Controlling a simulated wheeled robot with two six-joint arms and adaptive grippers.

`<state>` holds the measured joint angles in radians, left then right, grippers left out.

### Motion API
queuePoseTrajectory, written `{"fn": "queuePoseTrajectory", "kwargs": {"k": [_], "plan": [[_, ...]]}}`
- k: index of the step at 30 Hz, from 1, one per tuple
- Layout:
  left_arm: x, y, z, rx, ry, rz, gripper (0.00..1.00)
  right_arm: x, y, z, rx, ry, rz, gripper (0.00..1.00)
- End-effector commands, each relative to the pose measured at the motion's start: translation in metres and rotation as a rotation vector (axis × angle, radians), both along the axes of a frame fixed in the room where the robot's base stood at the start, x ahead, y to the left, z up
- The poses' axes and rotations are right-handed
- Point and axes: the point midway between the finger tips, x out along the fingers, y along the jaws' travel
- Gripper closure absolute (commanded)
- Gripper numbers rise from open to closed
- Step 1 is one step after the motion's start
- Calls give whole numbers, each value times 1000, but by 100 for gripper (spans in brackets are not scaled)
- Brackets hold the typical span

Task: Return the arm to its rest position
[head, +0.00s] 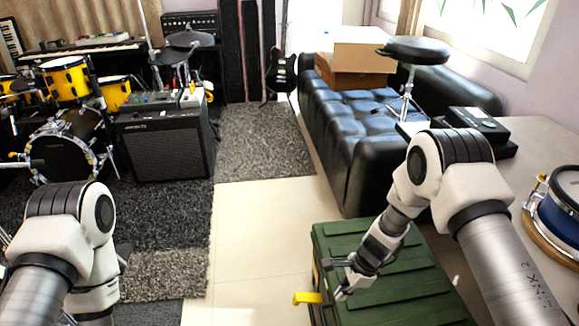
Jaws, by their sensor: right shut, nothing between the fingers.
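My right arm comes in from the right and bends down toward the green case. My right gripper (343,292) is shut and empty, over the left edge of the green case (412,280). A yellow piece (307,298) shows at the case's left side, just left of the fingertips; I cannot tell whether they touch. My left arm is at the lower left, and its gripper is not in view.
A black leather sofa (345,125) stands behind the case, with cardboard boxes (352,60) and a black stool (413,50). A blue drum (560,205) is at the right. An amplifier (165,148) and yellow drums (65,77) stand at the left. Pale floor (262,235) is clear in the middle.

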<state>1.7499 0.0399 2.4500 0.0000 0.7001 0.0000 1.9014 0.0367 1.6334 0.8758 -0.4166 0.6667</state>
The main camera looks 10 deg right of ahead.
Motion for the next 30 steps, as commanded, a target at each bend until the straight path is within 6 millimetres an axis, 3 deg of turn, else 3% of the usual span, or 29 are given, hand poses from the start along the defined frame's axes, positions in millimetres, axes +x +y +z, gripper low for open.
{"fn": "queuePoseTrajectory", "kwargs": {"k": [2, 5, 8, 12, 15, 16, 18, 21, 23, 24, 25, 30], "plan": [[0, 0, 0, 0, 0, 0, 57, -6, 0, -7, 1, 14, 0, 100], [0, 0, 0, 0, 0, 0, 57, -40, 0, -24, -1, 88, 10, 100], [0, 0, 0, 0, 0, 0, 57, -110, -11, -45, -54, 193, 101, 100], [0, 0, 0, 0, 0, 0, 57, -214, -46, -60, -176, 248, 427, 100], [0, 0, 0, 0, 0, 0, 57, -272, -65, -55, -215, 206, 751, 100], [0, 0, 0, 0, 0, 0, 57, -284, -68, -52, -217, 178, 846, 100], [0, 0, 0, 0, 0, 0, 57, -301, -70, -45, -212, 97, 1045, 100], [0, 0, 0, 0, 0, 0, 57, -307, -64, -34, -204, -62, 1288, 100], [0, 0, 0, 0, 0, 0, 57, -296, -57, -31, -222, -182, 1412, 100], [0, 0, 0, 0, 0, 0, 57, -278, -56, -32, -265, -266, 1489, 100], [-1, 0, 23, 0, 1, 0, 57, -280, -56, -9, -259, -257, 1492, 100], [0, 0, 81, 0, -1, 0, 57, -280, -57, 48, -258, -251, 1484, 100]]}}
